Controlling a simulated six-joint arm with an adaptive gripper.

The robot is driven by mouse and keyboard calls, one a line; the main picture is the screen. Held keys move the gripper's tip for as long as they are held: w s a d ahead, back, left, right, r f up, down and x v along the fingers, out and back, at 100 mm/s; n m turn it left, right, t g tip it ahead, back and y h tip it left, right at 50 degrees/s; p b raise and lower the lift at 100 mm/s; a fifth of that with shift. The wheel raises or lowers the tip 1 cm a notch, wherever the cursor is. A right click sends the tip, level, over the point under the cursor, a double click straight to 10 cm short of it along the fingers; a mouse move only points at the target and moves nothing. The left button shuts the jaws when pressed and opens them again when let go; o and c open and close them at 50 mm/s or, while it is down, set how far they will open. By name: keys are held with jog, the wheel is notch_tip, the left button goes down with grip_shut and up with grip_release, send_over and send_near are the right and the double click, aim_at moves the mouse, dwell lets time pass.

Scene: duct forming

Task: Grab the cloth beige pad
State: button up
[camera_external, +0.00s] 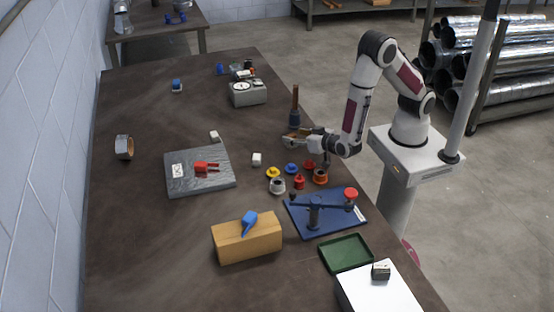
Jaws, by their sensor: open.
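I cannot tell for sure which thing is the cloth beige pad. Two small pale blocks could match: one off-white block (257,159) lies on the brown table left of my gripper, and another pale block (214,136) lies farther left by the grey slab's back edge. A larger tan block (247,245) with a blue tool (249,222) on top sits at the front. My gripper (291,139) is open at the table's right side, pointing left, apart from these blocks. An upright brown stick-like thing (295,103) stands by its fingers; whether they touch is unclear.
A grey slab (190,183) with a red tool (207,167) lies at left. Several coloured parts, such as a yellow one (273,172), cluster below my gripper. A blue fixture plate (345,222) and green tray (346,252) are at front right. The table's back left is mostly clear.

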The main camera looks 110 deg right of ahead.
jog(key=shift+w+d+f, duration=0.25)
jog(key=shift+w+d, duration=0.05)
jog(key=shift+d, duration=0.3)
jog(key=c, duration=1.2)
